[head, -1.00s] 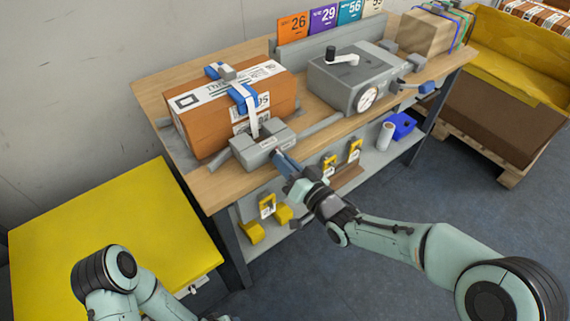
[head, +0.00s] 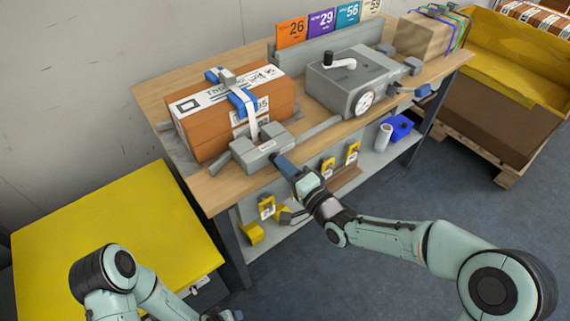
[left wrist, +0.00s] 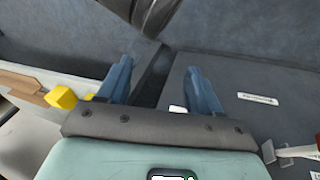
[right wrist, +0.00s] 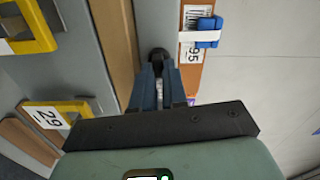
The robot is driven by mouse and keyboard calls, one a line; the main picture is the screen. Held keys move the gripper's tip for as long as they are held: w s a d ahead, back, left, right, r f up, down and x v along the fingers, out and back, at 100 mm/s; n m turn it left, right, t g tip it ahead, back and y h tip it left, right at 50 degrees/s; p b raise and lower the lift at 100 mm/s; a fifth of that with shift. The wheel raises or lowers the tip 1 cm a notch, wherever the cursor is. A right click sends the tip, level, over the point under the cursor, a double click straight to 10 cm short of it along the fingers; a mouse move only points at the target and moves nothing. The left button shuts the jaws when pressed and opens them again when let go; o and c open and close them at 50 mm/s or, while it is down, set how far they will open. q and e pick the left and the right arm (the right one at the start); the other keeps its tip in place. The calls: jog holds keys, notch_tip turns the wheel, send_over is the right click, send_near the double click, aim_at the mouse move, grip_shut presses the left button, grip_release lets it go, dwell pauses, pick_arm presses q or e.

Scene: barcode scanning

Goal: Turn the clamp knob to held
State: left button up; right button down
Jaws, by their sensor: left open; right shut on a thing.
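The grey clamp block (head: 262,146) sits at the bench's front edge, against the orange-brown strapped box (head: 240,105). My right gripper (head: 282,163) is at the block's front face. In the right wrist view its blue fingers (right wrist: 158,90) are shut on a dark knob (right wrist: 158,56), of which only the top shows. The knob's marking cannot be read. My left gripper (left wrist: 160,85) is open and empty, low beside the yellow table, with its two blue fingers apart in the left wrist view.
A grey machine with a dial (head: 352,80) stands right of the box on the wooden bench (head: 150,95). Yellow tagged hooks (head: 267,207) hang below the front edge. A blue bin (head: 402,126) is on the lower shelf. A yellow table (head: 110,235) stands at left.

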pick_arm(q)
jog(key=shift+s+d+r+p, duration=0.15)
jog(key=shift+s+d+r, duration=0.05)
jog(key=shift+s, duration=0.15)
jog(key=shift+s+d+r+p, duration=0.15)
jog(key=shift+s+r, duration=0.05)
jog(key=shift+s, duration=0.15)
pick_arm(e)
jog(key=shift+m, duration=0.9)
jog(key=shift+f, duration=0.1)
jog(key=c, duration=1.2)
grip_release()
jog(key=shift+o, duration=0.2)
pick_arm(q)
jog(key=shift+f, duration=0.1)
